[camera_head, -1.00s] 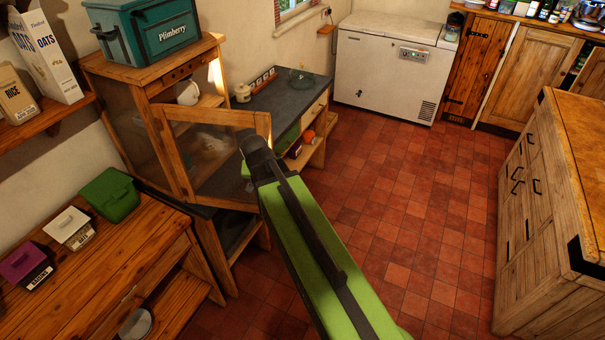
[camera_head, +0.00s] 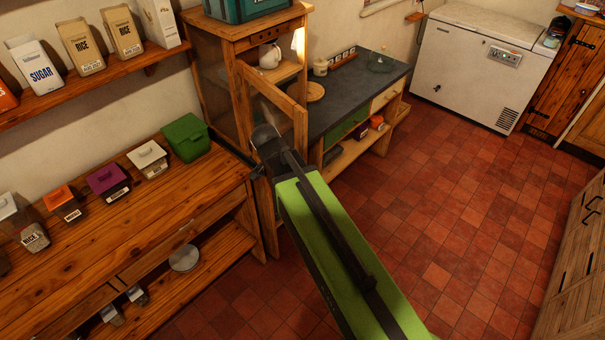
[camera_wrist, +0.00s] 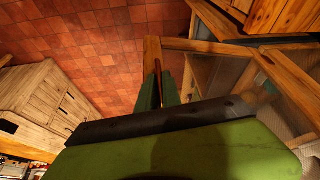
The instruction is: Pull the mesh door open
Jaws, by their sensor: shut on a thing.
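The mesh door (camera_head: 299,128) is a wooden frame with a mesh panel. It stands ajar, swung out from the front of the wooden cupboard (camera_head: 250,27), seen at a steep angle. My gripper (camera_head: 264,137) is at the door in the head view, and my dark wrist hides its grip there. In the wrist view, my gripper's green fingers (camera_wrist: 165,88) are closed around the door's wooden frame (camera_wrist: 152,55). A white jug (camera_head: 270,56) shows on a shelf inside the cupboard through the opening.
A low wooden bench (camera_head: 130,215) with several lidded containers stands at left, under a wall shelf (camera_head: 95,82) of packets. A dark-topped counter (camera_head: 345,100) is beyond the door. A white freezer (camera_head: 480,65) stands far right. The red tiled floor (camera_head: 440,210) is clear.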

